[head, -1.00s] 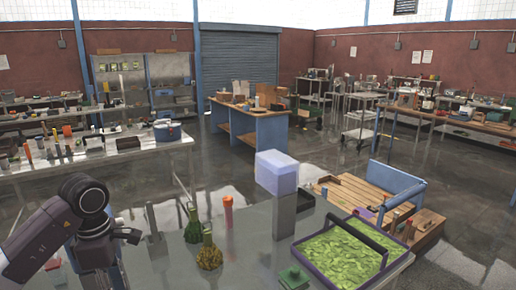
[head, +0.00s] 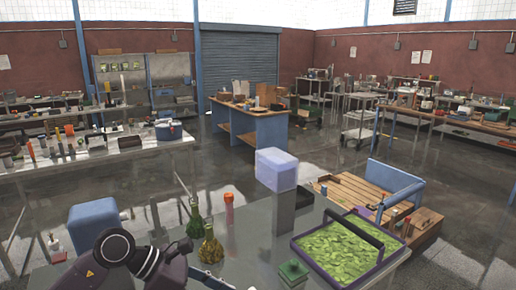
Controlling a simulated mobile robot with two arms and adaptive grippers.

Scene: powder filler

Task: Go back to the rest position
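My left arm (head: 125,255) comes in at the bottom left corner, low over the near edge of the shiny grey table (head: 235,265). Dark parts at its end (head: 178,250) lie close to the bottles, and I cannot make out the fingers. My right arm and gripper are not in view. On the table stand a dark green bottle (head: 194,218), an olive-yellow bottle (head: 210,248) and an orange-red tube (head: 229,208). A dark purple-rimmed tray (head: 385,262) holds green leaf-like pieces, with a small green block (head: 293,271) beside it.
A blue rounded block (head: 95,224) is behind my arm. A wooden cart (head: 350,190) stands beyond. Open floor (head: 225,165) lies between the benches.

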